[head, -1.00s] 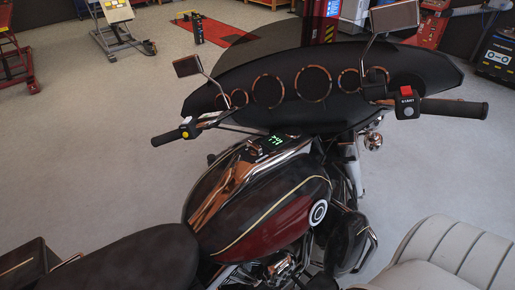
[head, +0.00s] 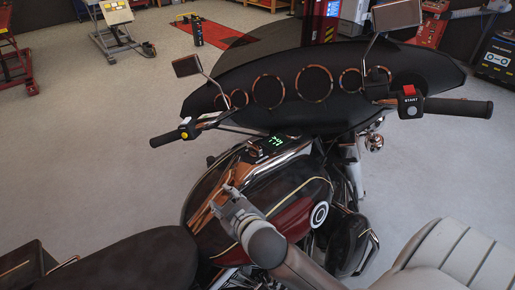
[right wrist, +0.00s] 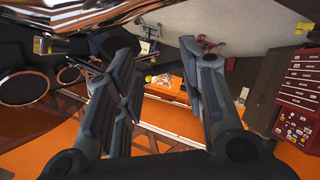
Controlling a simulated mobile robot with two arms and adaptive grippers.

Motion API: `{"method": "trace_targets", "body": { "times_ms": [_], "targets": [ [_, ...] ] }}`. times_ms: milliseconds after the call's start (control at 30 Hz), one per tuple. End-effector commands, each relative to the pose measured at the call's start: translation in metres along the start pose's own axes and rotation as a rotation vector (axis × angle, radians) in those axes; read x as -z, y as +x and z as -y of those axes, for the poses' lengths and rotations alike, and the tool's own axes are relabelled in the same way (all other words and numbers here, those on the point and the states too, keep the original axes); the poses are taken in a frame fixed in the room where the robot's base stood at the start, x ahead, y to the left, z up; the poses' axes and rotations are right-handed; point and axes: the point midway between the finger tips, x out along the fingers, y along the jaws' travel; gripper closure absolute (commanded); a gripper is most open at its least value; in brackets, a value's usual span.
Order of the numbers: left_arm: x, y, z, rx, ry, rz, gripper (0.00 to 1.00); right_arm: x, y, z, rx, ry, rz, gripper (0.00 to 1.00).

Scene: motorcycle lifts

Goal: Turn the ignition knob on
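The motorcycle's fuel tank (head: 292,187) is dark with a red lower part and a cream stripe. A chrome console with a green lit display (head: 277,141) runs along its top. I cannot clearly make out the ignition knob; the console near the display shows only small dark parts. My right gripper (head: 226,193) is above the tank, behind the display, pointing up and left in the head view. In the right wrist view its two fingers (right wrist: 155,50) are spread apart with nothing between them. My left gripper is not in view.
The black fairing (head: 318,80) with round gauges stands ahead, with a mirror (head: 187,66) on the left. The right handlebar (head: 457,107) carries a red switch (head: 408,89). The dark seat (head: 125,258) lies behind the tank.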

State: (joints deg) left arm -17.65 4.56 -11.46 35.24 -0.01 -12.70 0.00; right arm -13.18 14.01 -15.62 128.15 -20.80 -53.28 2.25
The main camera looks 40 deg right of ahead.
Motion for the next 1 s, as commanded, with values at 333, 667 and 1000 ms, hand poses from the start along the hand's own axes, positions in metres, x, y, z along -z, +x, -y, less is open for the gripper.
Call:
{"method": "trace_targets", "body": {
  "times_ms": [333, 667, 1000],
  "targets": [
    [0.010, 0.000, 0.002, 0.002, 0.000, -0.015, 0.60, 0.199, 0.019, -0.009, -0.172, -0.480, -0.742, 0.62],
    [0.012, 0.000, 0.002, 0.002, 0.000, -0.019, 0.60, 0.269, 0.002, 0.064, -0.067, -1.210, -1.320, 0.62],
    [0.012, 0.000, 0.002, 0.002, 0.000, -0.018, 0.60, 0.180, 0.062, 0.040, 0.459, -2.053, -1.366, 0.62]
  ]
}}
